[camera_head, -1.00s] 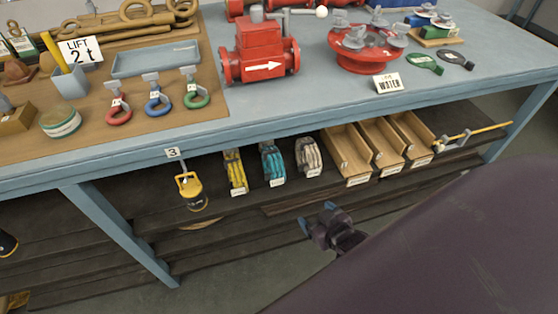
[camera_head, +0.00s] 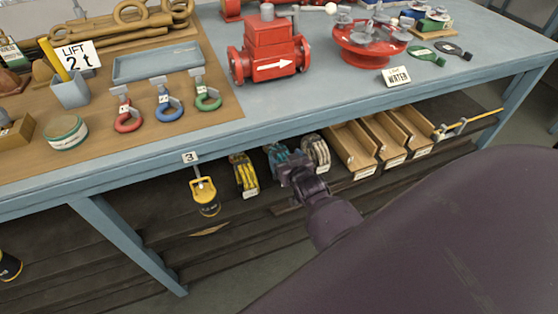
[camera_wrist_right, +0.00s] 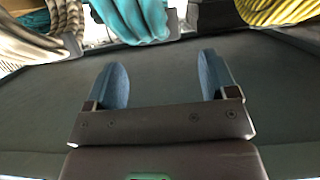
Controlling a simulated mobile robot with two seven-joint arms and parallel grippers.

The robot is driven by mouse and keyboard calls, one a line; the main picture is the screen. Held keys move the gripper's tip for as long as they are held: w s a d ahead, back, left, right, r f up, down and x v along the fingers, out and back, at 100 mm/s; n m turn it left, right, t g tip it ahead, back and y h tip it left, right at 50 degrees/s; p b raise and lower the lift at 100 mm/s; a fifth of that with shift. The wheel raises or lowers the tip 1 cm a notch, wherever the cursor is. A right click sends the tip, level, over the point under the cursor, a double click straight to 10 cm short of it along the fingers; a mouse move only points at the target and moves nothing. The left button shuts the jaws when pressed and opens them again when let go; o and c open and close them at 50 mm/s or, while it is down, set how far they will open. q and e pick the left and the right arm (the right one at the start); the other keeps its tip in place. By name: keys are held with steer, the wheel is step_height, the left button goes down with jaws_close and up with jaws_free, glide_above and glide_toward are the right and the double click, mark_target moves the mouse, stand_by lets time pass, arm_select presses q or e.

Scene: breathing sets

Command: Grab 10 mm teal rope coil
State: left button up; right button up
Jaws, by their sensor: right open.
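The teal rope coil (camera_head: 277,154) lies on the shelf under the bench, between a yellow coil (camera_head: 243,174) and a beige coil (camera_head: 316,150). My right gripper (camera_head: 287,168) is in front of it and hides much of it in the head view. In the right wrist view the teal coil (camera_wrist_right: 133,20) is at the top, beyond the open fingers. My right gripper (camera_wrist_right: 163,80) is empty there, with dark shelf surface between its blue fingertips. My left gripper is not in view.
Wooden bins (camera_head: 352,155) stand right of the coils. A yellow lamp-like item (camera_head: 205,194) hangs at the left under tag 3. The bench edge (camera_head: 300,125) runs above the shelf. In the wrist view, yellow (camera_wrist_right: 272,10) and beige (camera_wrist_right: 40,42) coils flank the teal one.

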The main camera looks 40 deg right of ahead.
mark_target(282, 153)
steer(key=b+x, duration=0.1)
steer(key=x, duration=0.3)
steer(key=shift+w+d+f, duration=0.1)
steer(key=shift+d+f, duration=0.05)
steer(key=shift+f, duration=0.1)
steer(key=shift+w+d, duration=0.1)
steer(key=shift+w, duration=0.4)
steer(key=shift+c, duration=0.3)
jaws_close()
